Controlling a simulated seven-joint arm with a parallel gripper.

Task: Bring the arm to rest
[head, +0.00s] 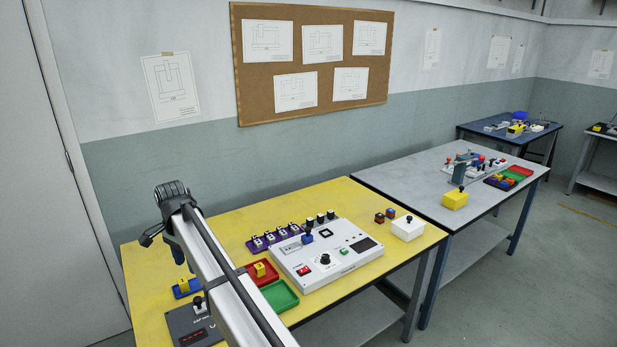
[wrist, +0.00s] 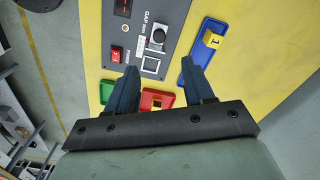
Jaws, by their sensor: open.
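My gripper (wrist: 159,66) shows in the wrist view with its two dark blue fingers spread apart and nothing between them. In the head view my arm rises from the bottom edge over the left part of the yellow table (head: 360,201), and the gripper end (head: 178,256) is partly hidden by the arm. The gripper hangs above the table, apart from the things on it.
A white control box (head: 325,255) stands mid-table, with a purple rack (head: 277,238) behind it. A green tray (head: 281,295) lies in front. A white box (head: 407,228) stands at the right. A grey table (head: 395,177) adjoins on the right. A wall is behind.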

